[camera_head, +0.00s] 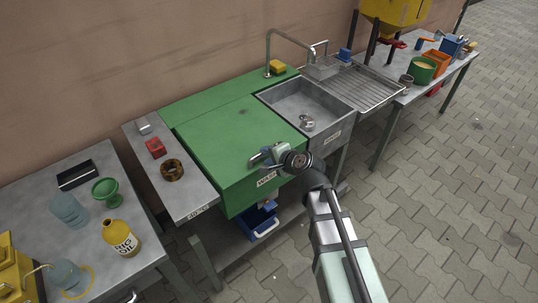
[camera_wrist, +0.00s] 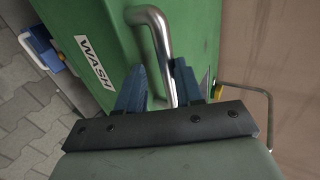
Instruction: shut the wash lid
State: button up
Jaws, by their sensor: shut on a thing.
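The green wash lid (camera_head: 235,125) lies about level over the wash unit in the head view, beside the sink; I cannot tell if a small gap is left under it. A white WASH label (camera_head: 267,178) is on the green front face, and it also shows in the wrist view (camera_wrist: 95,62). My gripper (camera_head: 266,157) is at the lid's front edge. In the wrist view its blue fingers (camera_wrist: 158,74) are on either side of the bent metal handle (camera_wrist: 154,22), shut on it. The handle is mostly hidden by the gripper in the head view.
A sink (camera_head: 305,105) with a drain rack (camera_head: 360,84) is to the right. A narrow side shelf (camera_head: 190,200) on the left holds a red block (camera_head: 156,147) and a brown ring (camera_head: 172,170). A blue crate (camera_head: 262,222) sits below. The paved floor in front is clear.

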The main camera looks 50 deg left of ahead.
jog(key=shift+d+f, duration=0.2)
jog(key=shift+f, duration=0.2)
jog(key=v, duration=1.2)
jog(key=shift+a+r, duration=0.2)
jog(key=shift+r, duration=0.2)
